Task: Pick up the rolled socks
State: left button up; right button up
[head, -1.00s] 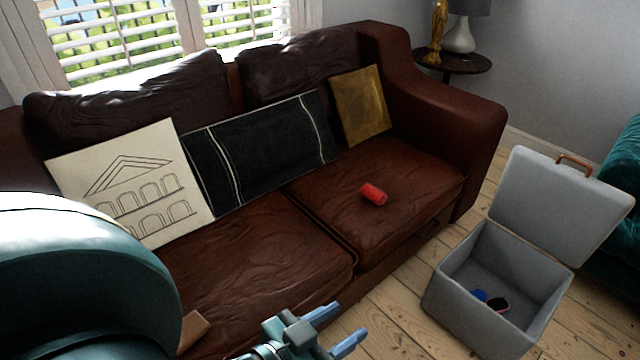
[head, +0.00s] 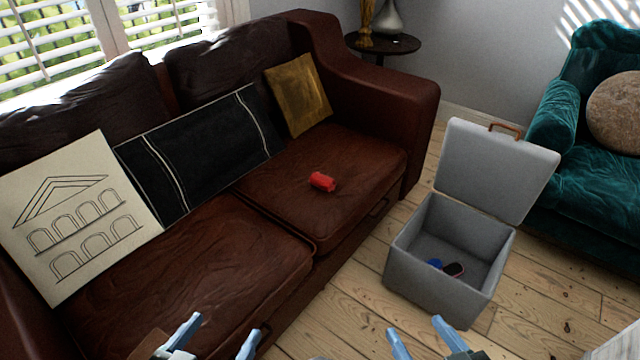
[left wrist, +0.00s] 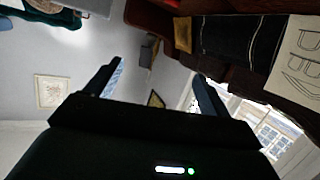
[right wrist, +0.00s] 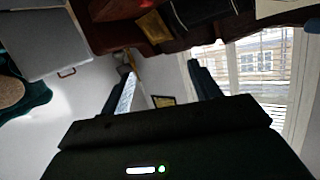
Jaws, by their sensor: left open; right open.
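The rolled socks (head: 322,181) are a small red bundle lying on the right seat cushion of the brown leather sofa (head: 270,215) in the head view. My left gripper (head: 222,332) is open and empty at the bottom of the head view, in front of the sofa and well short of the socks. My right gripper (head: 417,335) is open and empty at the bottom, below the grey box.
An open grey box (head: 437,285) with a blue and a dark item inside stands on the floorboards right of the sofa. Cushions lean on the sofa back: a drawn one (head: 80,215), a black one (head: 205,150) and a gold one (head: 298,95). A teal armchair (head: 590,190) stands at right.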

aim_at(321, 181)
jog(key=i+l+z, duration=0.1)
jog(key=i+l, duration=0.25)
jog(key=i, duration=0.15)
jog(key=i+l, duration=0.25)
jog(key=i, duration=0.25)
jog(key=i+l+z, duration=0.15)
jog(key=i, duration=0.4)
